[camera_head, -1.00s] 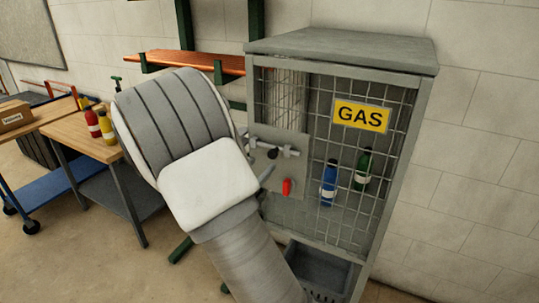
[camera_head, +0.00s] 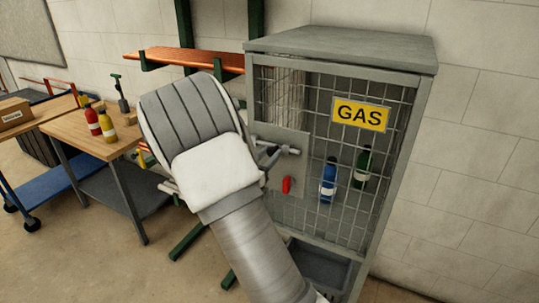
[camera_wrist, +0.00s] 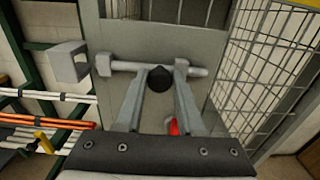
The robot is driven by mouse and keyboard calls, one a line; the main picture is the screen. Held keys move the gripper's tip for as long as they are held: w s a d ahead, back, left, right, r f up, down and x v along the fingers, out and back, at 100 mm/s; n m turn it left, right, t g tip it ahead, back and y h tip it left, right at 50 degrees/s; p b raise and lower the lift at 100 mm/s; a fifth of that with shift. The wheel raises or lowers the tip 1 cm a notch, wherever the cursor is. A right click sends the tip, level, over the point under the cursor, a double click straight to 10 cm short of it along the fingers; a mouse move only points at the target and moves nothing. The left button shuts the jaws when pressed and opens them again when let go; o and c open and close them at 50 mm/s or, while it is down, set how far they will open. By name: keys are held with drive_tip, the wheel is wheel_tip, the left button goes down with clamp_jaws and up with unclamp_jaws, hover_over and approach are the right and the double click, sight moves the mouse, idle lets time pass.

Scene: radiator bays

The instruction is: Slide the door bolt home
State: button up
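The door bolt is a horizontal grey rod (camera_wrist: 130,66) held in two brackets on the cabinet's lock plate (camera_wrist: 205,45). A round black knob (camera_wrist: 160,78) sticks out from it. The keeper, a grey box (camera_wrist: 68,60), is left of the bolt; a gap lies between it and the rod's left end. My gripper (camera_wrist: 160,82) is open, with one finger on each side of the knob; narrow gaps show and contact cannot be told. In the head view the right end of the bolt (camera_head: 291,150) shows; my arm hides its left part and most of my gripper.
The gas cabinet (camera_head: 340,55) has mesh panels and bottles inside. A red handle (camera_head: 287,185) sits below the bolt, partly behind a finger in the wrist view. A rack with orange and white rods (camera_wrist: 45,122) stands at left. A workbench (camera_head: 75,135) is further left.

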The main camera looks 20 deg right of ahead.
clamp_jaws()
idle(1.0)
